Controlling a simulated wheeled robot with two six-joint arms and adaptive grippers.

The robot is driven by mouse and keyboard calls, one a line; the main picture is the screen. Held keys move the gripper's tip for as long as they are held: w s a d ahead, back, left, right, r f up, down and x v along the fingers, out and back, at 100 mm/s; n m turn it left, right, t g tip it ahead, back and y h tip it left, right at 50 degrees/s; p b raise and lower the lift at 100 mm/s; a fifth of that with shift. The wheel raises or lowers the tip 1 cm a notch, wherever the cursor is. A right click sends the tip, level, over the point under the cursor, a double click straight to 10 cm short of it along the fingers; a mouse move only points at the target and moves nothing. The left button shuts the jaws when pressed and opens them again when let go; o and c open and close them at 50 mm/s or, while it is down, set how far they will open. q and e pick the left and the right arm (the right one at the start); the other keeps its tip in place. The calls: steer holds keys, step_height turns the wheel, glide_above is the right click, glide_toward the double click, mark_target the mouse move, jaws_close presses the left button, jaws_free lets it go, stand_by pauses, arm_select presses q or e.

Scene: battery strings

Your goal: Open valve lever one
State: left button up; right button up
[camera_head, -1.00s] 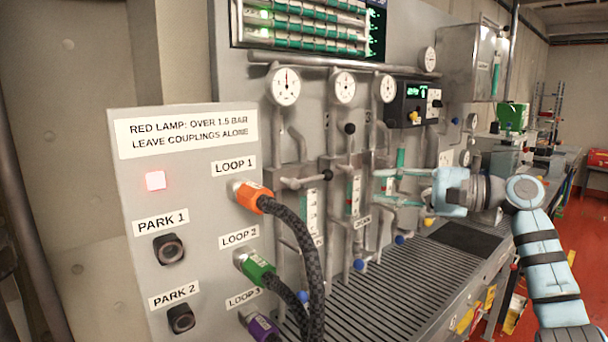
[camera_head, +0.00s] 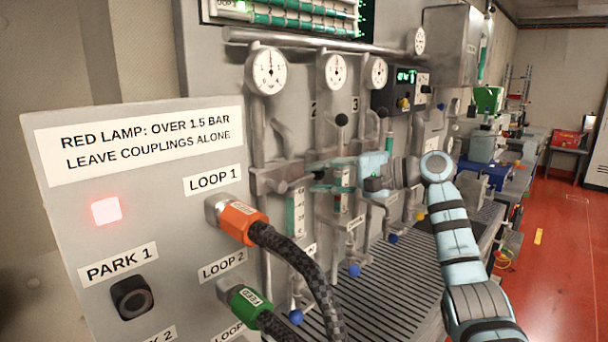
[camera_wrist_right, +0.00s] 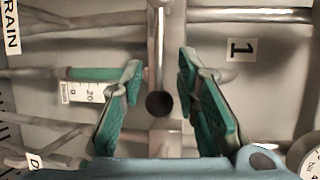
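Valve lever one (camera_head: 292,182) lies roughly level on the left pipe column, below the left gauge. In the right wrist view, its metal bar (camera_wrist_right: 158,45) and black knob (camera_wrist_right: 159,104) are between my fingers, beside a "1" label (camera_wrist_right: 239,49). My right gripper (camera_head: 325,175) is at the lever's free end. In the wrist view, its green-padded fingers (camera_wrist_right: 160,75) are open, with gaps on both sides of the lever. The knob is hard to make out in the head view. My left gripper is out of view.
Levers two and three show black knobs (camera_head: 341,119) (camera_head: 388,107) to the right. A panel with a lit red lamp (camera_head: 106,210) stands at the left front. An orange-ended hose (camera_head: 240,221) and a green-ended hose (camera_head: 249,303) project from it. A grated bench (camera_head: 375,290) lies below.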

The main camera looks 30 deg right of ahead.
mark_target(308, 178)
steer(key=x, duration=0.3)
steer(key=shift+w, duration=0.15)
steer(key=shift+w+a+f, duration=0.1)
steer(key=shift+w+a, duration=0.05)
steer(key=shift+a, duration=0.05)
steer(key=shift+c, duration=0.3)
steer(key=shift+w, duration=0.1)
jaws_close()
